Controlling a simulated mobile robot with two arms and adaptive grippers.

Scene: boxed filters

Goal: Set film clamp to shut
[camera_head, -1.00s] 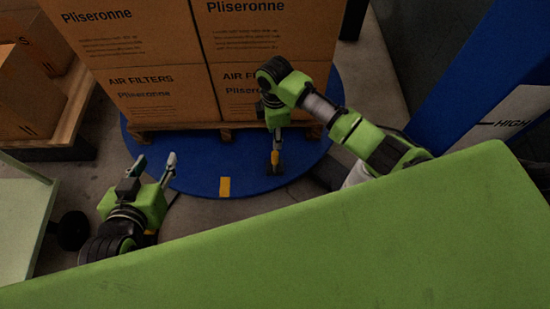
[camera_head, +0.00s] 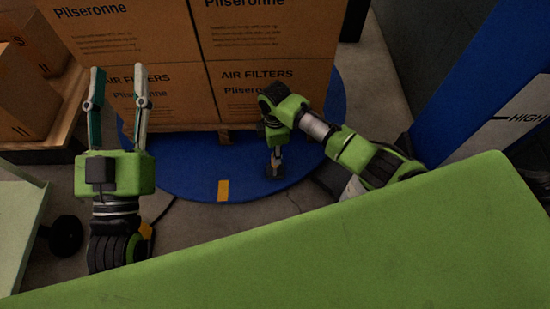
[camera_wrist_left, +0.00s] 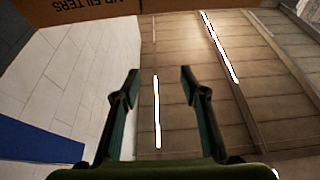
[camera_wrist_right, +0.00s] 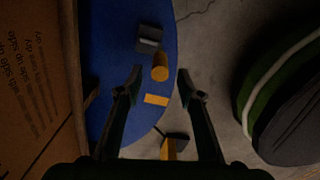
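The film clamp (camera_wrist_right: 149,38) looks like a small dark block with an orange lever (camera_wrist_right: 160,67) on the blue round platform. In the head view the clamp (camera_head: 275,172) is near the platform's front edge, under my right gripper. My right gripper (camera_wrist_right: 159,78) is open and points down. The lever's end shows between and just past its fingertips; I cannot tell whether they touch. My left gripper (camera_head: 118,70) is open and empty, raised at the left in front of the boxes. In the left wrist view its fingers (camera_wrist_left: 158,72) are apart with nothing between them.
Stacked air filter boxes (camera_head: 270,40) stand on a pallet on the blue platform (camera_head: 190,165). More boxes (camera_head: 30,95) are at the left. A blue column (camera_head: 475,80) stands at the right. A yellow mark (camera_head: 223,190) lies on the platform's front edge.

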